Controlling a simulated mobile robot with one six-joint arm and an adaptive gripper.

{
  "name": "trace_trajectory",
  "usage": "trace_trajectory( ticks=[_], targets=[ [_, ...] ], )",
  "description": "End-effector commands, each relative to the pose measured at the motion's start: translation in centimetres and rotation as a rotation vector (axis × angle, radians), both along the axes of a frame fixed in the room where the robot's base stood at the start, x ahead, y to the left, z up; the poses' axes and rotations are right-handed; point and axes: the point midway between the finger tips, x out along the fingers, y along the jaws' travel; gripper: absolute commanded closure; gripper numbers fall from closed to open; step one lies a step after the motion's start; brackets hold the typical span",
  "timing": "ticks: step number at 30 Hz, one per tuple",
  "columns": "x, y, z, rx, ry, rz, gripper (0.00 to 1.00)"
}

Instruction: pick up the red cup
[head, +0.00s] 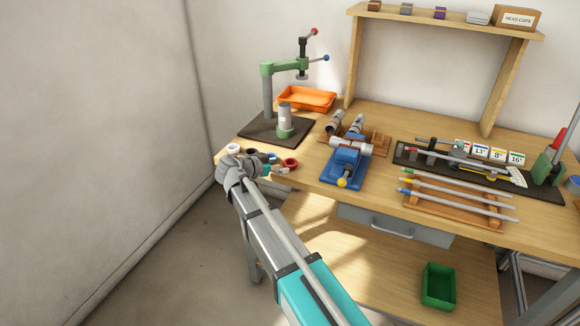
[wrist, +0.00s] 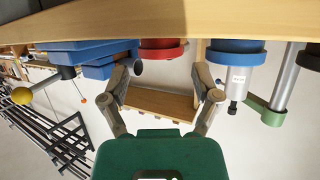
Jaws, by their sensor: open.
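The red cup (head: 290,162) sits near the left end of the bench, close to the front edge. In the wrist view, which looks upside down, the red cup (wrist: 162,50) is ahead of my gripper (wrist: 162,80), centred between its fingers. In the head view my gripper (head: 280,168) is small and partly hidden by my wrist, just left of the red cup. A blue cup (wrist: 234,55) stands to the right of the red one in the wrist view.
A white cup (head: 233,148) and a dark cup (head: 252,153) stand near my wrist. Behind is a green press (head: 268,95) on a dark base. A blue vise (head: 346,165) stands to the right. Some bare wood lies between the red cup and the vise.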

Motion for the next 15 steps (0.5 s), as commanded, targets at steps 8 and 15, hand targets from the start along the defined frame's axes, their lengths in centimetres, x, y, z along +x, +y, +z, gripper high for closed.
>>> trace_trajectory(
  ticks=[8,15],
  targets=[
    [0.0,-0.1,0.0,0.0,0.0,-0.001,0.2],
    [1.2,-1.1,-0.4,0.001,-0.001,-0.003,0.2]
  ],
)
